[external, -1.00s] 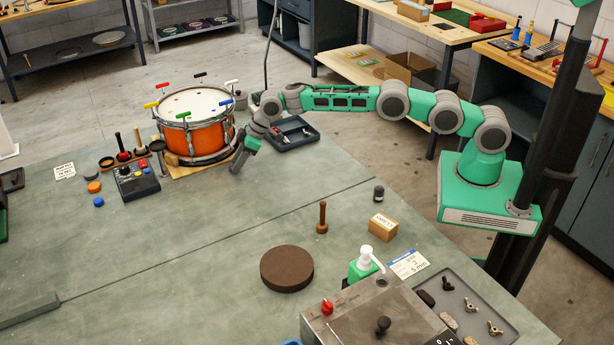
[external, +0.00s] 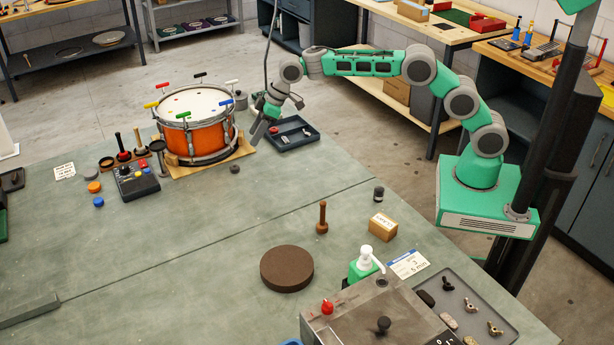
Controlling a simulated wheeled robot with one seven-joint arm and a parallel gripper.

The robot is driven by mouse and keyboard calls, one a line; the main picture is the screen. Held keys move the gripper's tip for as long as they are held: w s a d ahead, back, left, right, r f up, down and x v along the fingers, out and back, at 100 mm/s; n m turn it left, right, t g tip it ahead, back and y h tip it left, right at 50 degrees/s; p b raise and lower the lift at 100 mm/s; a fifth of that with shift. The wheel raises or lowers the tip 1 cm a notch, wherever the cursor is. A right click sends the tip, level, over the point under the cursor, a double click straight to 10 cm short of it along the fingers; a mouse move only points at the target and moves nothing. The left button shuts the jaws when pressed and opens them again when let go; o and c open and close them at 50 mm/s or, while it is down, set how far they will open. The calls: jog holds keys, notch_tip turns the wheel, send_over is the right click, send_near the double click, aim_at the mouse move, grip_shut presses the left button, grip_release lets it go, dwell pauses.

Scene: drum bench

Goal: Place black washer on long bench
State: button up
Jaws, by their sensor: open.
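A small dark round piece, which looks like the black washer (external: 235,169), lies on the green-grey top of the long bench (external: 190,235), just in front of the drum's wooden base. Nothing touches it from above. My gripper (external: 268,122) is open and appears empty. It is above and to the right of the washer, clear of it, between the drum and the dark tray. The washer's hole is too small to make out.
The orange drum (external: 194,138) with coloured keys stands left of my gripper. A dark tray (external: 293,140) with small parts lies to its right. A black control box (external: 136,183) and wooden pegs stand left. The bench middle is largely clear.

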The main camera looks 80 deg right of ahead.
jog(key=s+d+r+m+h, duration=0.15)
jog(key=s+r, duration=0.25)
jog(key=s, duration=0.6)
jog(key=s+d+r+m, duration=0.1)
jog(key=s+d+r, duration=0.25)
jog(key=s, duration=0.65)
jog(key=s+d+f+m+g, duration=0.1)
jog(key=s+f, duration=0.2)
jog(key=s, duration=0.8)
jog(key=s+d+f+g, duration=0.1)
jog(key=s+f, duration=0.3)
jog(key=s, duration=0.8)
jog(key=shift+s+d+m+h, duration=0.3)
jog(key=shift+d+m+h, duration=0.05)
jog(key=shift+d, duration=0.3)
